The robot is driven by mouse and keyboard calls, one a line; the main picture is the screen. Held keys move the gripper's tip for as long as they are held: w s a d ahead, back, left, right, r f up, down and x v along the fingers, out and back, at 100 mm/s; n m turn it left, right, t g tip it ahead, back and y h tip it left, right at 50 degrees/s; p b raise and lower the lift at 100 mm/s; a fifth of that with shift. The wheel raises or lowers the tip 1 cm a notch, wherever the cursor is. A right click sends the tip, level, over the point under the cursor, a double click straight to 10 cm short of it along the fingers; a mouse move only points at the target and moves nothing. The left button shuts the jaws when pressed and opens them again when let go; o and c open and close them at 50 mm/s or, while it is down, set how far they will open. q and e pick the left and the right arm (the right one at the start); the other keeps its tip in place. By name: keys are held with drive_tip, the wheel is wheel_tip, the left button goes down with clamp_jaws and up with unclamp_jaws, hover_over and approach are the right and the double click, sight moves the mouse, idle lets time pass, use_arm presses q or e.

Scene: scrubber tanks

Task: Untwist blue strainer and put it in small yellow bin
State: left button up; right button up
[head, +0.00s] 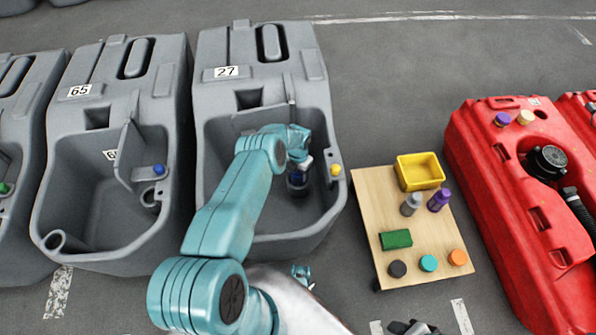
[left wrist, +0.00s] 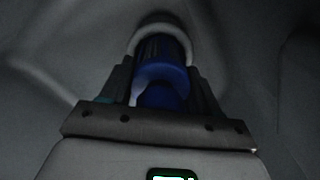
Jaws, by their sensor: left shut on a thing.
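The blue strainer (left wrist: 163,75) sits in a grey ring (left wrist: 160,32) in the left wrist view. In the head view the dark blue strainer (head: 297,187) is low inside grey tank 27, partly hidden by my gripper. My left gripper (head: 303,168) reaches down into the tank and is shut on the strainer; its fingers flank the blue body in the wrist view. The small yellow bin (head: 424,185) stands on the wooden table to the right and looks empty. My right gripper (head: 412,328) shows only in part at the bottom edge.
The wooden table (head: 375,215) also holds grey and purple bottles (head: 438,200), a green block (head: 396,239) and several round caps. Tank 27's walls (head: 222,180) surround my left gripper. Tank 65 (head: 75,150) stands left, a red tank (head: 490,190) right. Floor is clear between tank and table.

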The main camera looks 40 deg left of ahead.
use_arm(q)
drive_tip(key=shift+a+r+n+p, duration=0.15)
drive_tip(key=shift+n+p, duration=0.25)
drive_tip(key=shift+p, duration=0.85)
drive_tip(key=shift+n+p, duration=0.4)
drive_tip(key=shift+p, duration=0.15)
use_arm(e)
drive_tip(key=shift+r, duration=1.8)
